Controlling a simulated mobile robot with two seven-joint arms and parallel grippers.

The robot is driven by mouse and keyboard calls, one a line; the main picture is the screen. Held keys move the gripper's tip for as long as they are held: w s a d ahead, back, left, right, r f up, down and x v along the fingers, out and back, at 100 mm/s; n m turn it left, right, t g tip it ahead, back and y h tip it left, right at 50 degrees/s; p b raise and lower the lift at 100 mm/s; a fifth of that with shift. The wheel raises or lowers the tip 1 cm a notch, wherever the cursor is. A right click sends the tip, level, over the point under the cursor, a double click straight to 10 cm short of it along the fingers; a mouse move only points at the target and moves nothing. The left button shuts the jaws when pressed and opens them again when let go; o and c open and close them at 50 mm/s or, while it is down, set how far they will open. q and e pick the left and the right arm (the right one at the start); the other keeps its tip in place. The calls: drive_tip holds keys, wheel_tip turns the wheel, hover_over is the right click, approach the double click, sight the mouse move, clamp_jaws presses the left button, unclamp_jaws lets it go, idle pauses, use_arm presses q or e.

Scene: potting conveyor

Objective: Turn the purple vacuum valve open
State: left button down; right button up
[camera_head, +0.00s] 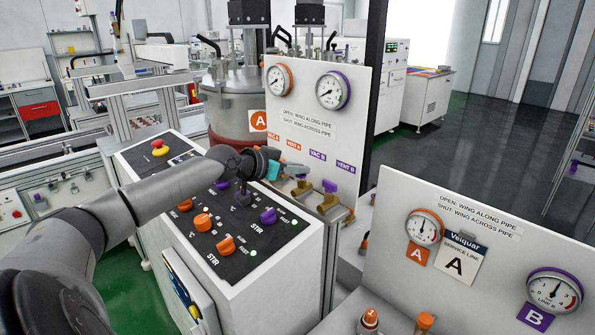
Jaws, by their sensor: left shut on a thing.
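The valves stand in a row in front of the upright white panel (358,90). The labels on it include VAC B and VENT B in purple, and it reads wing along pipe for open, across for shut. My left gripper (284,172) reaches in from the left over the control box, shut at the purple vacuum valve (300,187). The fingers largely hide its wing, so I cannot tell its angle. Just right of it, the purple vent valve (330,187) on its brass body is free of the gripper. My right gripper is not in view.
The control box (286,262) with orange and purple knobs lies under my left arm. A purple-ringed gauge (333,90) and an orange-ringed one sit on the panel. A second white panel (484,217) stands at the lower right. A metal vessel (232,100) stands behind.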

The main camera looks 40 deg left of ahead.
use_arm(q)
drive_tip(key=shift+f, duration=0.1)
drive_tip(key=c, duration=0.9)
unclamp_jaws()
drive_tip(key=shift+s, duration=0.1)
